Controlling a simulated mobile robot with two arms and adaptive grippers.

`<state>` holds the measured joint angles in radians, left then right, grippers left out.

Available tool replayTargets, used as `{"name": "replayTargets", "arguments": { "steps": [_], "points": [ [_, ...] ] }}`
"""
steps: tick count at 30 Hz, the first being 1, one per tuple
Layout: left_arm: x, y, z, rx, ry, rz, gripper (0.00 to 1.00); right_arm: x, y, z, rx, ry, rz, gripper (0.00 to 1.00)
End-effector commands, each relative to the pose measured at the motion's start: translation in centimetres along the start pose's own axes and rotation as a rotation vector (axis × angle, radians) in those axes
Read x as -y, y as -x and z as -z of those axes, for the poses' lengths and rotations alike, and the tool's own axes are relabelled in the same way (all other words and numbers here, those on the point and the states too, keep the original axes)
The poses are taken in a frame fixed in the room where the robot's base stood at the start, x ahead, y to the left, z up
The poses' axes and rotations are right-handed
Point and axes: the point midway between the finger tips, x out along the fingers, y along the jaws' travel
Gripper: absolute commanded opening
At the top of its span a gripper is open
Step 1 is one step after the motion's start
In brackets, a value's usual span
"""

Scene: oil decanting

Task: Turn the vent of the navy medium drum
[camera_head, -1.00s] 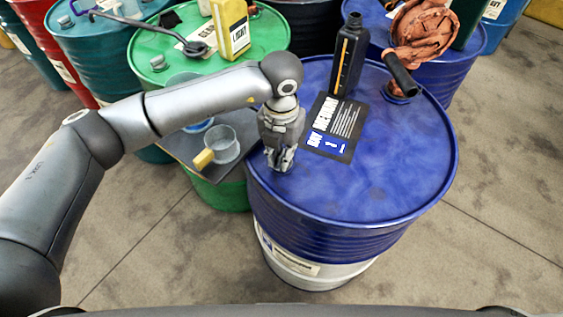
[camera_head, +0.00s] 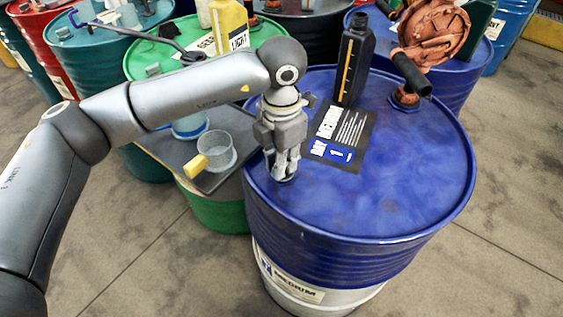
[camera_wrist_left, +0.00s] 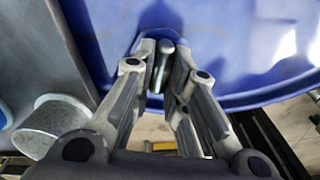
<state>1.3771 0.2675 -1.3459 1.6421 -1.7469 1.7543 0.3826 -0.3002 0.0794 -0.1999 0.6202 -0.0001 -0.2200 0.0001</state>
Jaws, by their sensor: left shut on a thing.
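The navy drum (camera_head: 400,185) stands upright, with a black label card and a dark bottle on its lid. My left gripper (camera_head: 284,170) points down at the lid's left edge and is shut on the vent, a small grey fitting there. In the left wrist view the vent (camera_wrist_left: 161,64) shows between the fingertips, against the blue lid (camera_wrist_left: 100,40). The fingers hide most of it, so I cannot tell its turned position. My right gripper is not in view.
The dark bottle (camera_head: 352,62) and a black-handled pump fitting (camera_head: 410,85) stand on the lid's far side. A clear cup (camera_head: 216,150) with a yellow handle sits on a dark tray (camera_head: 182,166) left of the gripper. Green drum (camera_head: 160,62) behind my arm.

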Motion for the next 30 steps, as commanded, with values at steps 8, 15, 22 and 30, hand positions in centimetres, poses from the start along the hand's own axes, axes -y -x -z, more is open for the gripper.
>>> {"name": "replayTargets", "arguments": {
  "steps": [8,15,22,30],
  "points": [
    [-0.1,0.2,-0.1,0.005,-0.005,-0.002,0.00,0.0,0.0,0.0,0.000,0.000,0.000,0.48],
    [0.0,0.2,-0.1,0.004,-0.004,-0.002,0.35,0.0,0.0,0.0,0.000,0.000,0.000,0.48],
    [0.0,0.1,0.0,0.002,-0.003,-0.001,0.36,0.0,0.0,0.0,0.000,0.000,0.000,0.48],
    [-0.1,1.9,-0.1,0.003,-0.003,-0.004,0.36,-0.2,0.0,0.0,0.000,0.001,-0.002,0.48]
  ]
}}
